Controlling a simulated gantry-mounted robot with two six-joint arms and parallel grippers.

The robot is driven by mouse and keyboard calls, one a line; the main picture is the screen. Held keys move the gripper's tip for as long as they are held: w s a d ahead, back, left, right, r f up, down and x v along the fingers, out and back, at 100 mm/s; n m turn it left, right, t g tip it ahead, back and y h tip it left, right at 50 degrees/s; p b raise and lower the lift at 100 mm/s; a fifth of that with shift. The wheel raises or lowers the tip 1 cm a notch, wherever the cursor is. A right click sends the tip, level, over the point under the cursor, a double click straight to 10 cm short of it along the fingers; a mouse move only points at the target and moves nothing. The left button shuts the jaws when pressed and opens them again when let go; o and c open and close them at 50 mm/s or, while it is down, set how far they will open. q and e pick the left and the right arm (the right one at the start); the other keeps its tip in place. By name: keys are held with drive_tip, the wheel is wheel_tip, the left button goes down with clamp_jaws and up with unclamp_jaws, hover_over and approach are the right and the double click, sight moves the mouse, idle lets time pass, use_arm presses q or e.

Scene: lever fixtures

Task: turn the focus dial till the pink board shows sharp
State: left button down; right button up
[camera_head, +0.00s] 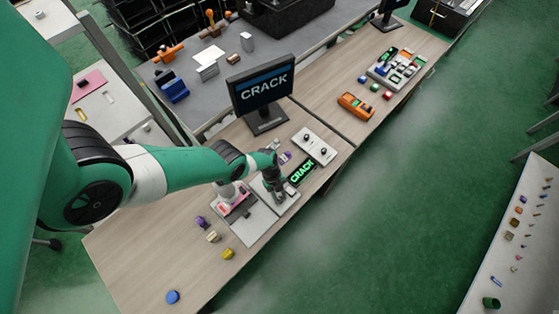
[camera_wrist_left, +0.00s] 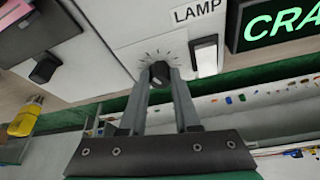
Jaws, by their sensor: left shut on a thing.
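The focus dial (camera_wrist_left: 160,72) is a small black knob on a white panel, with tick marks fanned around its far side, in the left wrist view. My left gripper (camera_wrist_left: 161,80) is shut on it, one finger on each side. In the head view my left gripper (camera_head: 273,181) comes down on the panel and hides the dial. The monitor (camera_head: 264,88) reads CRACK in clear letters. A green-lettered CRACK display (camera_head: 301,171) stands right of the gripper.
A white switch (camera_wrist_left: 204,56) labelled LAMP sits close to the right finger. A white panel with black knobs (camera_head: 314,145) lies beyond the display. A yellow block (camera_head: 228,254) and a blue disc (camera_head: 172,297) lie on the near bench, which has bare room.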

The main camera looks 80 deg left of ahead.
idle(0.5)
use_arm(q)
drive_tip(key=c, duration=0.6)
unclamp_jaws()
drive_tip(key=shift+c, duration=0.2)
drive_tip(key=p+v, duration=0.9)
drive_tip(key=v, duration=0.2)
drive_tip(key=shift+r, duration=0.35)
drive_tip(key=shift+a, duration=0.1)
